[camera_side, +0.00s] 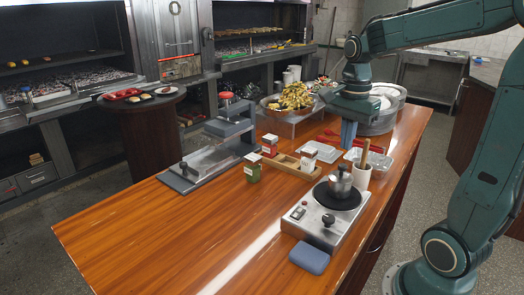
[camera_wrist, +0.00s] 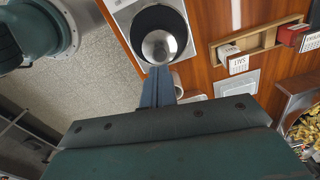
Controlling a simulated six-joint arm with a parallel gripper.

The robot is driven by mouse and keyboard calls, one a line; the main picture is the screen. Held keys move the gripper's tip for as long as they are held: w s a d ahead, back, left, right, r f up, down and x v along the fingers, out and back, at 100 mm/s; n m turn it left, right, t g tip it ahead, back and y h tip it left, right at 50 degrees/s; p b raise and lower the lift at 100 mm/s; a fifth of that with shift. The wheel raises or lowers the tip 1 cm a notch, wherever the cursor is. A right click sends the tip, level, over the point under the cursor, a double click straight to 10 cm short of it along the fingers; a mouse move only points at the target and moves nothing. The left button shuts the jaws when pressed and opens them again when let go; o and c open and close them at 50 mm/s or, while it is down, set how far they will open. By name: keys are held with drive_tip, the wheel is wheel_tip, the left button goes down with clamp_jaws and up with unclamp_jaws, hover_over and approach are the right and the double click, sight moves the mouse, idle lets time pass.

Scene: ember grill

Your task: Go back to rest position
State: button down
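My gripper (camera_side: 348,134) hangs over the far right part of the wooden table, its blue fingers pointing down. In the wrist view the blue fingers (camera_wrist: 157,86) lie side by side with no gap and nothing visible between them, so it looks shut and empty. A metal pot (camera_side: 340,183) stands on the black plate of the hot plate (camera_side: 318,222), nearer the front than my gripper. In the wrist view the pot (camera_wrist: 160,46) shows from above, beyond the fingertips and apart from them.
A white cup (camera_side: 361,176) with a wooden handle in it stands beside the hot plate. A wooden tray (camera_side: 292,167) with small boxes, foil trays (camera_side: 321,151) and a yellow heap (camera_side: 295,95) lie near my gripper. The table's front left (camera_side: 165,235) is clear.

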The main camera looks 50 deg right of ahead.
sight(343, 165)
drive_tip(key=shift+f, duration=2.2)
idle(0.6)
drive_tip(key=shift+r, duration=0.1)
drive_tip(key=shift+r, duration=3.4)
drive_tip(key=shift+a, duration=0.1)
drive_tip(key=s+a+n+t, duration=0.2)
drive_tip(key=s+a+n, duration=0.2)
drive_tip(key=n, duration=0.6)
drive_tip(key=s+a+f+n+t, duration=0.1)
drive_tip(key=s+a+n+t, duration=0.2)
drive_tip(key=a+n, duration=0.6)
drive_tip(key=shift+s+a+n+t, duration=0.15)
drive_tip(key=shift+s+n+t, duration=0.2)
drive_tip(key=shift+s, duration=0.45)
